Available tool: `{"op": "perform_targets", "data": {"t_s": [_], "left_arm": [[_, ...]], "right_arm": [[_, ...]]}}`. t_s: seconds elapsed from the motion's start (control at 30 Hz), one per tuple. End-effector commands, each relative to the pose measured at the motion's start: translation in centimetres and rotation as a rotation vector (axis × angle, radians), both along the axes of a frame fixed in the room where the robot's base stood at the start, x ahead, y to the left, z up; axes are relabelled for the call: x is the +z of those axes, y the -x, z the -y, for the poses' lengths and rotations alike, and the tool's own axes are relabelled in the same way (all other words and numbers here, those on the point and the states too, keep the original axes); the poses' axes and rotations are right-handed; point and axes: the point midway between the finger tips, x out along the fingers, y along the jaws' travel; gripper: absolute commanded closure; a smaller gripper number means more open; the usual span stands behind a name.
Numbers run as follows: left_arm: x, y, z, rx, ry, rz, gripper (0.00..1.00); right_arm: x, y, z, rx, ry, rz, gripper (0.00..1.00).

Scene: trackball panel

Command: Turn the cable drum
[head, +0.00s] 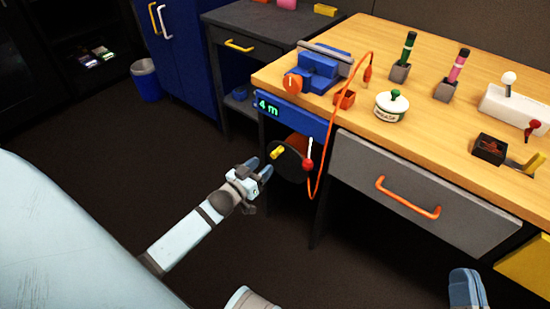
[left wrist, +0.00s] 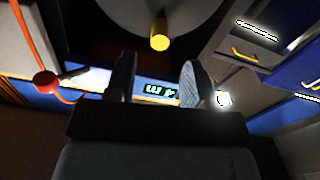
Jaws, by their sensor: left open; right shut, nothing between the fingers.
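The cable drum (head: 289,165) is a dark disc with an orange-red body, mounted under the bench below a blue panel. A yellow crank handle (head: 277,153) sticks out of its face. My left gripper (head: 259,168) is open just in front of the drum, near the handle. In the left wrist view the drum (left wrist: 110,14) fills the top, and the yellow handle (left wrist: 159,36) shows just beyond and between my open fingers (left wrist: 156,78), not gripped. My right gripper (head: 467,287) is shut and empty at the bottom right.
A red-knobbed lever (head: 308,163) stands beside the drum. An orange cable (head: 321,165) loops from the bench downward. A green display (head: 268,107) reads "4 m". A grey drawer (head: 410,185) is to the right. Dark floor lies open in front.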

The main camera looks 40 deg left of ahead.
Motion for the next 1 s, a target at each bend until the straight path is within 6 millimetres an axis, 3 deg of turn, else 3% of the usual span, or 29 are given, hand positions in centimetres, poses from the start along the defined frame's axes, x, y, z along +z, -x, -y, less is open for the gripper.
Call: {"op": "perform_targets", "data": {"t_s": [0.1, 0.3, 0.5, 0.77, 0.9, 1.0], "left_arm": [[-0.2, -2.6, 0.2, -0.001, -0.001, 0.002, 0.52], [-0.2, -5.5, 0.4, 0.0, 0.0, 0.0, 0.52], [0.0, -6.6, 0.5, 0.0, 0.0, 0.0, 0.52], [0.0, -6.7, 0.5, 0.0, 0.0, -0.001, 0.52], [0.0, -6.7, 0.5, 0.0, 0.0, -0.001, 0.84], [0.0, -6.7, 0.5, 0.0, 0.0, -0.001, 1.0]], "right_arm": [[-1.4, -0.1, -0.1, 0.008, 0.017, -0.031, 1.0], [-2.6, -0.2, -0.2, 0.019, 0.035, -0.068, 1.0], [-3.0, -0.3, -0.2, 0.025, 0.043, -0.085, 1.0], [-3.0, -0.3, -0.2, 0.025, 0.043, -0.086, 1.0], [-2.9, -0.3, -0.2, 0.025, 0.043, -0.085, 1.0], [-2.9, -0.3, -0.2, 0.025, 0.044, -0.084, 1.0]]}}
